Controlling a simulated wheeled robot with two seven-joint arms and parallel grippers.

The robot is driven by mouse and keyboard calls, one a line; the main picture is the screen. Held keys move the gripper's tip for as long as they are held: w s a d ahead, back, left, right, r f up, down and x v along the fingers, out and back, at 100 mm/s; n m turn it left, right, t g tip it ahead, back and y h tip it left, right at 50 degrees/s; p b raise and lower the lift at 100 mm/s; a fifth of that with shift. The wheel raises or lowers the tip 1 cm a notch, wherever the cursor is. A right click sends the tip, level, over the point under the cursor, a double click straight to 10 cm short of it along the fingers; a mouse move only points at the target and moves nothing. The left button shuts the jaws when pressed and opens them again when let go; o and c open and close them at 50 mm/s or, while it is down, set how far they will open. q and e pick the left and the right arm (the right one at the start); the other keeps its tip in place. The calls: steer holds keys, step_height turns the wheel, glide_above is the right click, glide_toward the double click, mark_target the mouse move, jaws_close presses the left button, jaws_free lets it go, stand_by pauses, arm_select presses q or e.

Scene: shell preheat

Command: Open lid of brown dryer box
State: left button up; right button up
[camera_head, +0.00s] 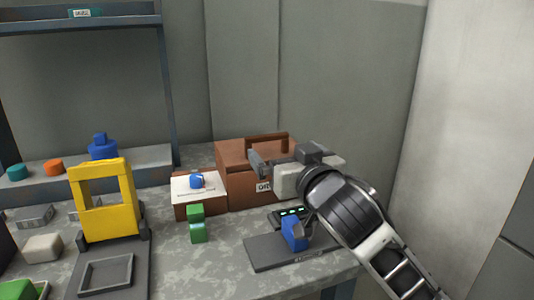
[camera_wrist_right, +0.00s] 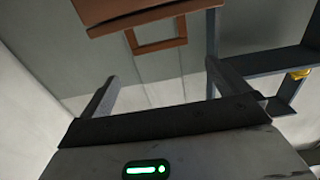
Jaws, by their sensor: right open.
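The brown dryer box (camera_head: 236,190) stands at the back of the bench against the grey wall. Its lid (camera_head: 234,152) looks closed, with a raised brown handle (camera_head: 267,142) on top. My right gripper (camera_head: 258,163) is at the box's right front, its fingers just in front of the handle and apart from it as far as I can tell. It is open and empty. In the right wrist view, the handle (camera_wrist_right: 160,46) shows beyond the spread fingers. My arm hides the box's right part. My left gripper is not in view.
A white-topped brown block (camera_head: 194,188) with a blue knob stands left of the box. A green block (camera_head: 197,224), a dark plate (camera_head: 270,252) with a blue piece (camera_head: 294,232), and a yellow frame (camera_head: 103,202) stand in front. A pale wall is at right.

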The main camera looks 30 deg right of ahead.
mark_target(267, 135)
steer(key=p+x, duration=0.1)
steer(key=x, duration=0.9)
steer(key=shift+w, duration=0.35)
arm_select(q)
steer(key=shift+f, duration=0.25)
